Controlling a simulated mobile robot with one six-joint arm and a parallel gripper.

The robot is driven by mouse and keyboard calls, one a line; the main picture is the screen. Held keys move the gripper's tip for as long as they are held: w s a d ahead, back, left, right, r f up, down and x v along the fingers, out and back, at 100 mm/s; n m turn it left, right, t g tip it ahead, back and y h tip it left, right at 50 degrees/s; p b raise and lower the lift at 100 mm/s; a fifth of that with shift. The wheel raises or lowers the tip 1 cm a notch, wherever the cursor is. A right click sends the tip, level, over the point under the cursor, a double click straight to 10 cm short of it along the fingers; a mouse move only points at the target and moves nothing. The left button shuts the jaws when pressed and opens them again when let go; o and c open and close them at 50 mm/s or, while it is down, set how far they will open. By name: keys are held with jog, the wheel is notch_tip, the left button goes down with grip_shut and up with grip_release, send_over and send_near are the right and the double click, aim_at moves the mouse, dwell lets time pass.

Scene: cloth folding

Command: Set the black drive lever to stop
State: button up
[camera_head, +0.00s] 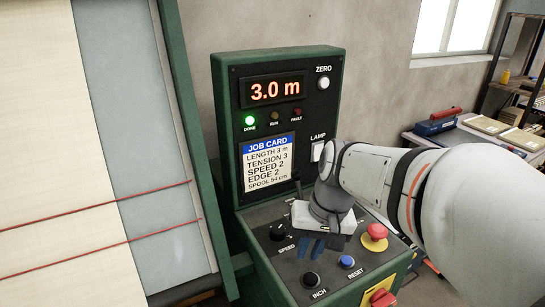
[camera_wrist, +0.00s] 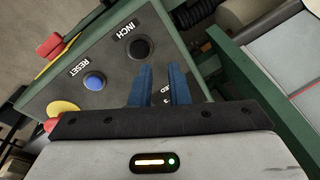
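The black drive lever is not clearly visible. A thin dark upright piece (camera_head: 297,184) shows just behind my gripper, and I cannot tell whether it is the lever; my gripper and wrist hide part of the panel there. My gripper (camera_head: 312,250) points down over the sloping panel of the green console (camera_head: 226,150), between the SPEED knob (camera_head: 278,232) and the blue RESET button (camera_head: 347,261). In the wrist view its two blue fingers (camera_wrist: 160,70) stand a little apart, with nothing visible held between them.
The black INCH button (camera_head: 311,280), a red mushroom button (camera_head: 376,232) and a red switch (camera_head: 381,297) are close by. The display (camera_head: 275,90) reads 3.0 m and the green DONE lamp (camera_head: 250,121) is lit. A cloth table (camera_head: 70,150) stands left.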

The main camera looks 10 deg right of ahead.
jog(key=w+y, duration=0.1)
jog(key=w, duration=0.1)
jog(key=w+m+y, duration=0.1)
jog(key=w, duration=0.2)
jog(key=w+d+m+g+y, duration=0.1)
jog(key=w, duration=0.2)
jog(key=shift+w+r, duration=0.2)
jog(key=shift+r, duration=0.2)
grip_shut()
jog(key=m+t+y, duration=0.3)
jog(key=y, duration=0.7)
send_near(300, 195)
jog(key=w+d+r, duration=0.2)
jog(key=w, duration=0.2)
jog(key=x, duration=0.6)
jog(key=p+x, duration=0.1)
jog(key=x, duration=0.2)
jog(key=shift+a+r, duration=0.2)
jog(key=shift+a, duration=0.25)
jog(key=s+b, duration=0.1)
jog(key=s+d+r, duration=0.1)
jog(key=s, duration=0.1)
jog(key=s+b, duration=0.1)
jog(key=shift+s+d+r+b, duration=0.25)
jog(key=shift+s+b, duration=0.05)
